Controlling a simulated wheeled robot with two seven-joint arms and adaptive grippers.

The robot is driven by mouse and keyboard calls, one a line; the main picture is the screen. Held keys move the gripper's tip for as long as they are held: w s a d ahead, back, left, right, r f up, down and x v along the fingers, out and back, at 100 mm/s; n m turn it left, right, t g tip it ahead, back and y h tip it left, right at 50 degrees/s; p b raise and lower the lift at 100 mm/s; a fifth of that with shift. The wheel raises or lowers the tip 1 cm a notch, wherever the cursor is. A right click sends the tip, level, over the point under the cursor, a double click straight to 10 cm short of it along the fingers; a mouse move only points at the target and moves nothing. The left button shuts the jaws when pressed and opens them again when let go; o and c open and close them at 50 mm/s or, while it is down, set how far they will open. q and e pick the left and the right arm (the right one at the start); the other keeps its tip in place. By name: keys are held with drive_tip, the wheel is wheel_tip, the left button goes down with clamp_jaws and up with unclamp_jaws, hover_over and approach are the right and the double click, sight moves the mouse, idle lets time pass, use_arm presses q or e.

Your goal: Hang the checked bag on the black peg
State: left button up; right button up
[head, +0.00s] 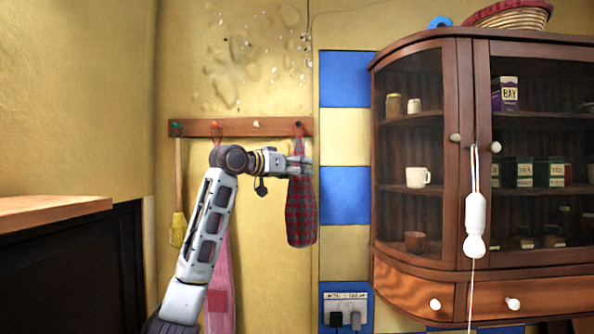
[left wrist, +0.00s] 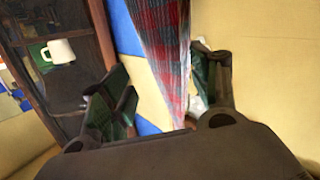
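The red and dark checked bag (head: 301,215) hangs upright against the wall in the head view. Its narrow top reaches up to the black peg (head: 299,125) at the right end of the wooden rail. It appears to hang there, but the loop is too small to make out. My left gripper (head: 303,166) is at the bag's upper part, a little below the peg. In the left wrist view the bag (left wrist: 165,45) passes between the two spread fingers of my left gripper (left wrist: 168,98). There is a clear gap to the left finger. My right gripper is not in view.
The peg rail (head: 235,127) also holds a yellow brush (head: 178,228) and a pink cloth (head: 222,290). A white peg (head: 256,123) is empty. A glazed cabinet (head: 460,55) stands to the right; tiles and plain wall lie between it and the bag.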

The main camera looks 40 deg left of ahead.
use_arm(q)
drive_tip(key=shift+s, duration=0.15)
drive_tip(key=s+a+r, duration=0.1)
drive_tip(key=s, duration=1)
drive_tip(key=shift+s, duration=0.3)
drive_tip(key=shift+a, duration=0.1)
idle(0.3)
idle(0.4)
